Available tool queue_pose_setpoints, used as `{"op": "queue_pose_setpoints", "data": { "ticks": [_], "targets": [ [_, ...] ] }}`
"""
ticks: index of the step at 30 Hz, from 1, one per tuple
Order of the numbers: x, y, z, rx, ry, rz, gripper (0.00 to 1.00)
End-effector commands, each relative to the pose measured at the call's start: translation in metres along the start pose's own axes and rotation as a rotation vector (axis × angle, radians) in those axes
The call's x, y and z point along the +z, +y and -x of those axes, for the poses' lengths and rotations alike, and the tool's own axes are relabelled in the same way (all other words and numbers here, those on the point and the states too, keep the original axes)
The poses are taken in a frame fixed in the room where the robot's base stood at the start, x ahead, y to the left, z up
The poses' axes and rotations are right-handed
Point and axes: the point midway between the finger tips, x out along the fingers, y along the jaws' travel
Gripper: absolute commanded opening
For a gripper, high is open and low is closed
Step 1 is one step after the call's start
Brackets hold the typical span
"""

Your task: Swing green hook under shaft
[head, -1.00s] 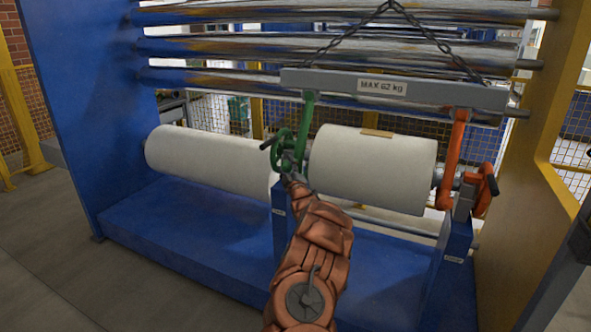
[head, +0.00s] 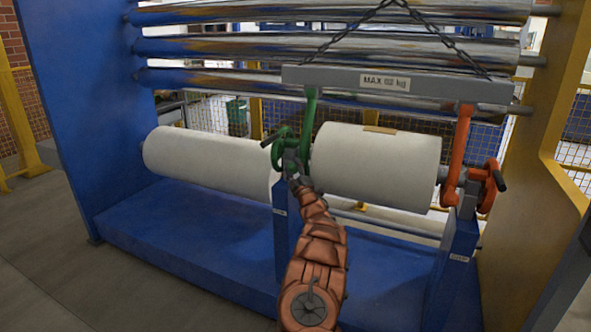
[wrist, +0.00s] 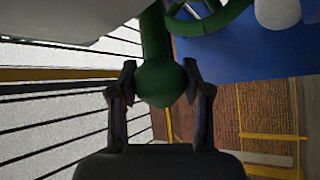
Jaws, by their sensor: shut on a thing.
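The green hook (head: 309,115) hangs from the left end of the grey lifting beam (head: 335,76). Its lower part reaches down beside the left end of the right-hand white roller (head: 372,170), where the shaft end is mostly hidden. In the wrist view my gripper (wrist: 160,95) is shut on the rounded green end of the hook (wrist: 160,82), with one finger on each side. In the head view my gripper (head: 292,173) is small and partly hidden at the top of the blue post. Whether the hook is under the shaft I cannot tell.
An orange hook (head: 458,155) hangs at the beam's right end, beside an orange handwheel (head: 487,187). A green handwheel (head: 279,148) is left of the green hook. Another white roller (head: 205,163) lies left. Blue posts (head: 284,225) rise from the blue base (head: 170,235).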

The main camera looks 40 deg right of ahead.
Motion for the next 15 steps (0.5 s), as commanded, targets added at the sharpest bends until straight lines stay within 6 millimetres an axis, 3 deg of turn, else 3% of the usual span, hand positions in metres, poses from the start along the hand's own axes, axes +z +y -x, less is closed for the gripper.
{"op": "queue_pose_setpoints", "data": {
  "ticks": [7,8,15],
  "targets": [
    [0.0031,-0.0001,0.0008,-0.002,-0.007,0.0,0.0],
    [0.0033,0.0,0.0008,-0.002,-0.007,0.0,0.5],
    [0.0013,-0.0004,0.0003,-0.002,-0.004,0.0,0.74]
  ]
}}
